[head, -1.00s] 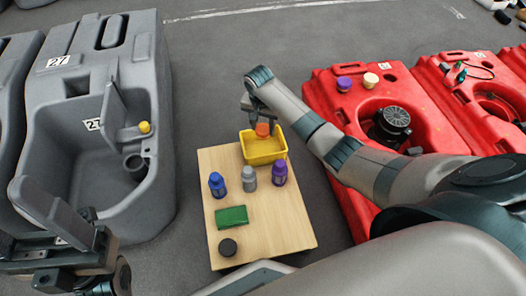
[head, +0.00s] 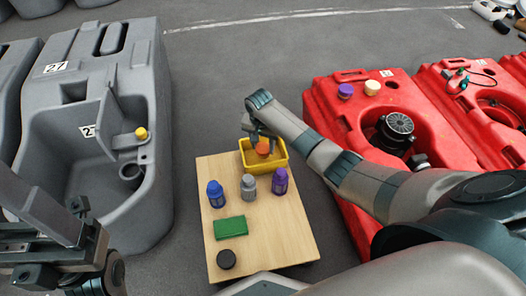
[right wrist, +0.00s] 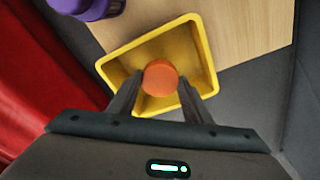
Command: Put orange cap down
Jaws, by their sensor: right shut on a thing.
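The orange cap (head: 262,149) is between the fingers of my right gripper (head: 259,141). The cap is at the yellow tray (head: 265,168), inside its outline in the head view. In the right wrist view the orange cap (right wrist: 160,77) sits between both fingertips, with the yellow tray (right wrist: 205,50) around and below it. I cannot tell whether the cap touches the tray floor. My left gripper (head: 45,272) is at the lower left, away from the board, and its fingertips are not clear.
The wooden board (head: 285,235) carries a blue bottle (head: 215,195), a grey bottle (head: 248,188), a purple bottle (head: 280,182), a green block (head: 230,227) and a black disc (head: 226,259). A grey tank (head: 95,130) stands left and a red tank (head: 335,105) right.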

